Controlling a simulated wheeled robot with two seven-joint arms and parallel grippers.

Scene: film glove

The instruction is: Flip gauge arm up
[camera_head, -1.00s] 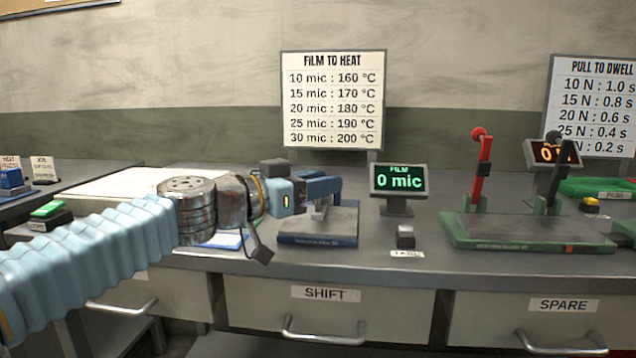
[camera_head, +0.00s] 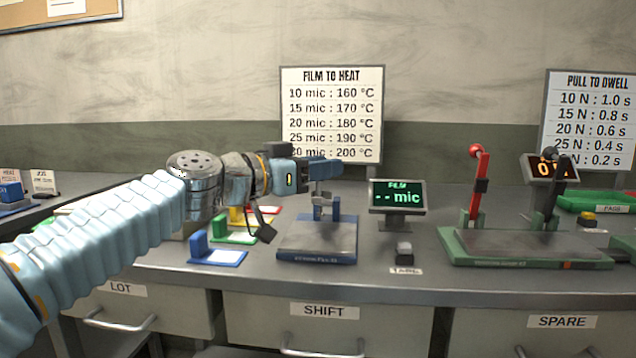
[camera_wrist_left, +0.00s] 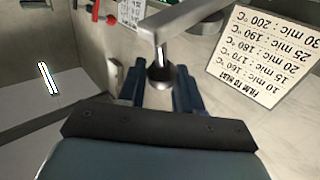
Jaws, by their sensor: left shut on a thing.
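The film gauge has a blue base (camera_head: 318,240) on the bench with a short blue post on it. Its metal gauge arm (camera_wrist_left: 185,18) shows in the left wrist view, ending in a dark round tip (camera_wrist_left: 161,74). My left gripper (camera_head: 335,172) is above the gauge base in the head view. It is shut on the gauge arm near that tip, with blue fingers on both sides in the left wrist view. The arm is raised clear of the base; the gripper hides part of it. The film display (camera_head: 398,196) reads "-- mic". My right gripper is not in view.
A tare button (camera_head: 404,248) sits below the display. A green-based device with a red lever (camera_head: 479,185) stands to the right. Coloured sample stands, including a blue one (camera_head: 218,257), lie left of the gauge. The film-to-heat sign (camera_head: 332,112) stands behind.

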